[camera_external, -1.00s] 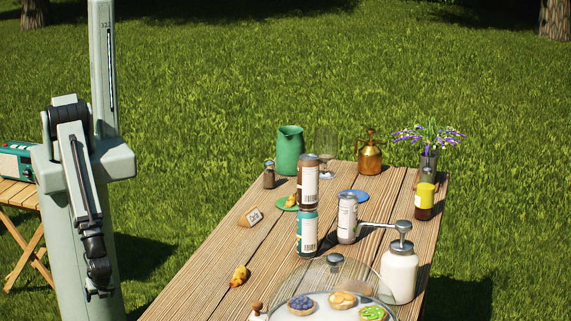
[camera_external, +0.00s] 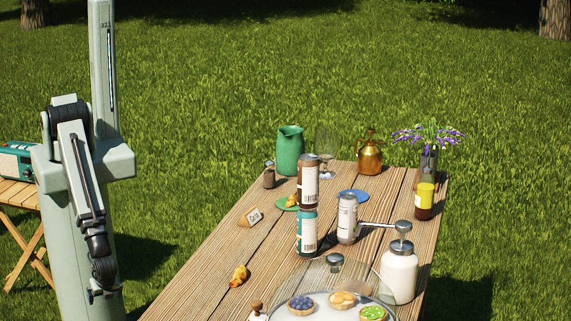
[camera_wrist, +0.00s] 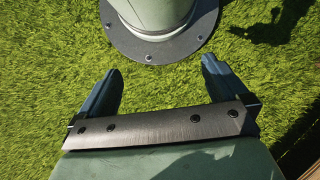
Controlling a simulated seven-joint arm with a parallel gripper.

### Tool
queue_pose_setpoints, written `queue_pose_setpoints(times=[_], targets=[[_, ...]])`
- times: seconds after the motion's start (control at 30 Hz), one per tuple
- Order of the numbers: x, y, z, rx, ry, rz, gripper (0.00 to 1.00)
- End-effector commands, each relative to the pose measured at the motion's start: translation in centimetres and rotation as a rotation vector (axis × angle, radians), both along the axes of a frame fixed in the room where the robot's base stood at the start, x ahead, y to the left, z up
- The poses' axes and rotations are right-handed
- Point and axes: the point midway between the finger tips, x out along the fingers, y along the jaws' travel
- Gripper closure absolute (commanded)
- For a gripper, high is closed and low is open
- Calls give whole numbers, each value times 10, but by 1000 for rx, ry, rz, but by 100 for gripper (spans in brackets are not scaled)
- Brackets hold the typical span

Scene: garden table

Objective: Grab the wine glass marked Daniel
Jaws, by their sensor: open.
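A clear wine glass (camera_external: 326,150) stands near the far end of the wooden table (camera_external: 195,285), just right of the green pitcher (camera_external: 290,152). Its lower part is partly behind a brown-topped can (camera_external: 308,182). A small wooden name card (camera_external: 250,217) lies left of the plates; its writing is too small to read surely. My gripper (camera_external: 103,294) hangs low beside the table's left side, far from the glass. In the wrist view my gripper (camera_wrist: 160,68) is open and empty over grass, and no glass shows there.
A teal can (camera_external: 307,240), a white-grey can (camera_external: 347,220) and a white pump bottle (camera_external: 399,275) stand mid-table. A glass dome (camera_external: 325,280) covers tarts in front. A copper sprayer (camera_external: 369,157) stands right of the glass. The left table strip is mostly clear.

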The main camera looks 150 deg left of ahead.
Motion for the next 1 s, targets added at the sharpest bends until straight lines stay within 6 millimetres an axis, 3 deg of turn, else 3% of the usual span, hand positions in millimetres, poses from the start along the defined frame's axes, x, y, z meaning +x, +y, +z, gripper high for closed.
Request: queue_pose_setpoints(times=[0.2, 0.5, 1.0], targets=[[60, 28, 27, 35, -64, 73, 0], [128, 78, 75, 95, -143, 176, 0], [208, 184, 182, 215, -264, 366, 0]])
